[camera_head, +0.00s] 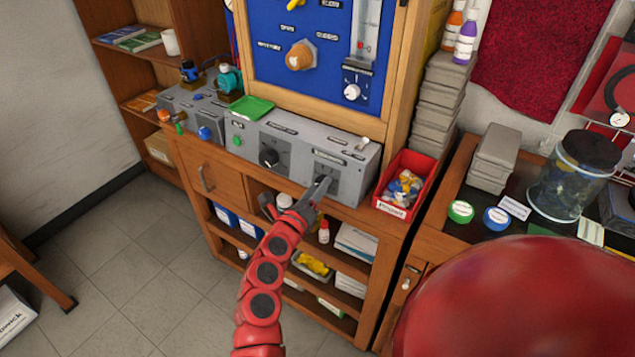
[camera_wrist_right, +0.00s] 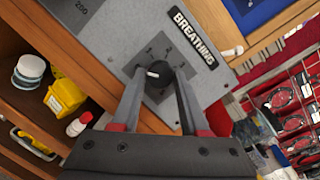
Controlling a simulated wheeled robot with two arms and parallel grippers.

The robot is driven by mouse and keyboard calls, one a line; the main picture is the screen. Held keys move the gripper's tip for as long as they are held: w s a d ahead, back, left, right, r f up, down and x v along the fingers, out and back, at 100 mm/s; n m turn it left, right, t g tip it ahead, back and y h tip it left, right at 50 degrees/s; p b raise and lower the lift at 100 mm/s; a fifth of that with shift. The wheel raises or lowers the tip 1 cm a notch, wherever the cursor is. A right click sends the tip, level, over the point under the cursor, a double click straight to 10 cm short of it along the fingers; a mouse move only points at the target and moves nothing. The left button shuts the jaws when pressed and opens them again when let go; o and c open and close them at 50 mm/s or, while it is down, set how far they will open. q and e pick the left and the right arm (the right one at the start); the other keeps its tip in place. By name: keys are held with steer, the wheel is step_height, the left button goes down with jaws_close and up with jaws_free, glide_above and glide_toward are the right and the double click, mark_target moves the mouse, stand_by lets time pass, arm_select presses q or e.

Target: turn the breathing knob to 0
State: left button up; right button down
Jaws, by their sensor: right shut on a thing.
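The breathing knob (camera_wrist_right: 164,76) is a small black dial with a white pointer, on a dark square plate of the grey console. Its BREATHING label (camera_wrist_right: 193,38) is beside it in the right wrist view. The white pointer points left in that view; the scale marks are too small to read. My right gripper (camera_wrist_right: 160,84) is shut on the knob, one finger on each side. In the head view the right gripper (camera_head: 320,187) reaches the console's right-hand panel (camera_head: 345,169) and covers most of the knob. My left gripper is not in view.
Another black knob (camera_head: 269,157) is on the panel to the left. A red bin (camera_head: 395,211) of small parts stands right of the console. A green tray (camera_head: 250,107) sits on top of it. Open shelves (camera_head: 340,283) with bottles and boxes lie below.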

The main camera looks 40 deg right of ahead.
steer(key=shift+n+p, duration=0.3)
steer(key=shift+n, duration=0.2)
steer(key=shift+c, duration=2.1)
jaws_free()
steer(key=b+v, duration=0.2)
steer(key=v, duration=1.5)
steer(key=shift+s+a, duration=0.2)
steer(key=shift+r, duration=0.1)
